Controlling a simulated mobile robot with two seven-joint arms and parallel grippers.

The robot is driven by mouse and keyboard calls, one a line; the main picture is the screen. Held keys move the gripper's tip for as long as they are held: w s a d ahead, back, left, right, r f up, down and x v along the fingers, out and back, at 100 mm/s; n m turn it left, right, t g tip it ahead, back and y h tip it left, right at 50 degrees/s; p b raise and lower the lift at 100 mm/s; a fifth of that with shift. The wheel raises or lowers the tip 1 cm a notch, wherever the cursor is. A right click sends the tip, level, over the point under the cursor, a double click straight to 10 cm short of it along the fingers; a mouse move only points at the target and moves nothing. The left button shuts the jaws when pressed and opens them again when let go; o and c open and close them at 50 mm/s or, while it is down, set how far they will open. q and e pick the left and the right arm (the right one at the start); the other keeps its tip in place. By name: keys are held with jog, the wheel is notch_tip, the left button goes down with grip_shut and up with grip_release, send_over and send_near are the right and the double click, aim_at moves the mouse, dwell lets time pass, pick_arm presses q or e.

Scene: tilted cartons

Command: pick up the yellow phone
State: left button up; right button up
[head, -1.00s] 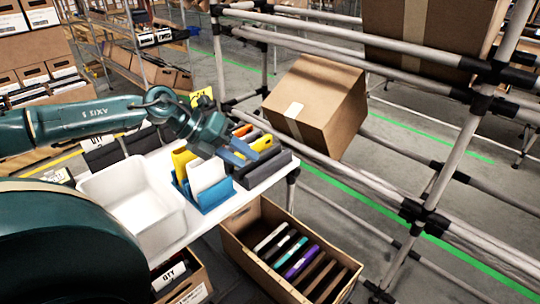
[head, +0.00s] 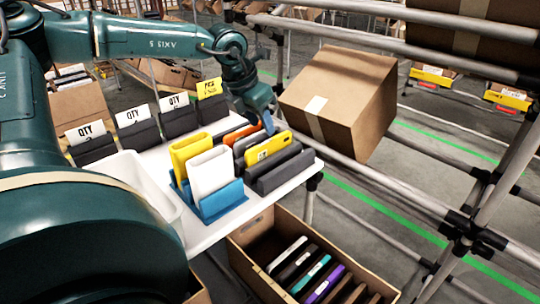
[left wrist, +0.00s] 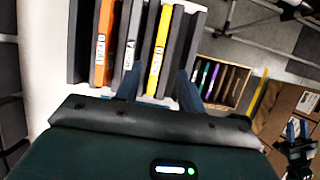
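The yellow phone (head: 268,148) stands on edge in a dark slotted rack (head: 285,171) on the white table, its dark camera patch showing. In the left wrist view the yellow phone (left wrist: 159,50) is seen from its edge, with a label, between dark dividers. My left gripper (head: 269,122) is open just behind and above the rack. Its two blue fingers (left wrist: 158,88) lie either side of the yellow phone's line in the wrist view; I see no contact. My right gripper (left wrist: 297,129) shows small at the lower right of the wrist view, fingers apart and empty.
An orange item (head: 240,134) and a grey one stand beside the phone. A blue holder (head: 222,201) has white and yellow items. A white bin (head: 130,170) is left, a carton of coloured items (head: 262,222) below. A tilted carton (head: 340,100) and rails stand right.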

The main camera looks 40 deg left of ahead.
aim_at(268, 141)
pick_arm(q)
jog(key=b+x, duration=0.1)
jog(key=x, duration=0.5)
jog(key=shift+w+a+f, duration=0.1)
jog(key=shift+a+f, duration=0.1)
jog(key=shift+w+f, duration=0.2)
jog(key=shift+f, duration=0.1)
pick_arm(e)
jog(key=shift+w+a+r+n+t+y, duration=0.15)
jog(key=shift+a+n+t+y, duration=0.15)
jog(key=shift+t+y, duration=0.15)
pick_arm(q)
jog(key=shift+r, duration=0.1)
grip_shut()
